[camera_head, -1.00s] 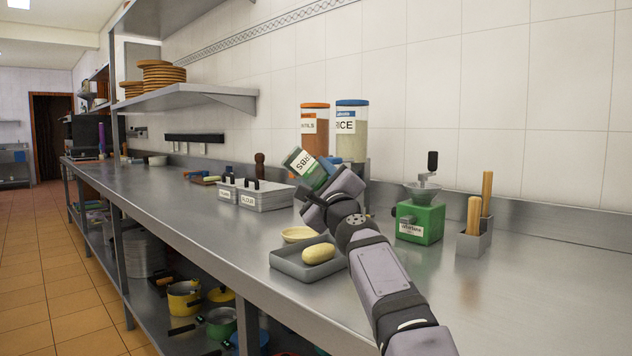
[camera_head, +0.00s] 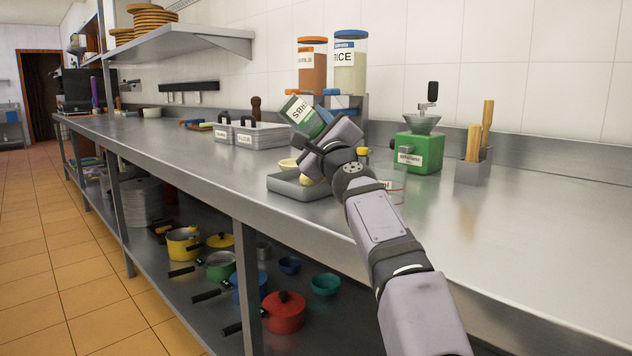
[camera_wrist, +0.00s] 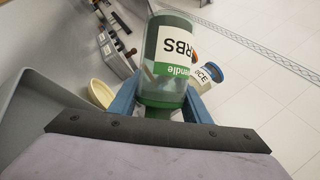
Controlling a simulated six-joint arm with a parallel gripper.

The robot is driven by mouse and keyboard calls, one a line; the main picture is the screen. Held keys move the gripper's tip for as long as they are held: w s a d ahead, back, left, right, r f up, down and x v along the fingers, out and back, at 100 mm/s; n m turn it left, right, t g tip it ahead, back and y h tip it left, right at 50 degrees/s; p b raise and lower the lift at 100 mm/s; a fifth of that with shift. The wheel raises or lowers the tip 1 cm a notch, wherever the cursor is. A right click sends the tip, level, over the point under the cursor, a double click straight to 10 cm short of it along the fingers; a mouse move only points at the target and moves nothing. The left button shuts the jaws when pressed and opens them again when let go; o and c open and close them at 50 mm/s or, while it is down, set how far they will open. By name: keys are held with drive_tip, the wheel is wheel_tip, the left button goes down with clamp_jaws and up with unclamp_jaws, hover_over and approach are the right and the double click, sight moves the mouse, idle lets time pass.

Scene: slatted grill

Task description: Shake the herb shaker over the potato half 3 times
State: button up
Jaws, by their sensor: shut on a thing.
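My gripper (camera_head: 325,132) is shut on the herb shaker (camera_head: 303,113), a clear jar with a white label and green ends. It is held tilted in the air, above and slightly behind the grey tray. In the wrist view the shaker (camera_wrist: 170,60) sits between the blue fingers (camera_wrist: 160,103). The potato half (camera_head: 306,179) is a small pale yellow shape in the tray (camera_head: 292,189), mostly hidden by my wrist. I cannot make out the potato half in the wrist view.
A pale yellow bowl (camera_head: 288,164) stands just behind the tray. Lidded metal containers (camera_head: 258,135) are to the left. Lentil (camera_head: 312,68) and rice (camera_head: 350,70) jars stand behind. A green grinder (camera_head: 420,151) and a utensil holder (camera_head: 473,170) are right. A clear measuring cup (camera_head: 398,184) is partly behind my arm.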

drive_tip(key=shift+w+d+f, duration=0.1)
drive_tip(key=shift+w+f, duration=0.15)
drive_tip(key=shift+f, duration=0.25)
drive_tip(key=shift+w+f, duration=0.2)
drive_tip(key=shift+f, duration=0.25)
wheel_tip(320, 180, up, 8)
drive_tip(key=p, duration=0.7)
drive_tip(key=shift+f, duration=0.2)
drive_tip(key=shift+f, duration=0.1)
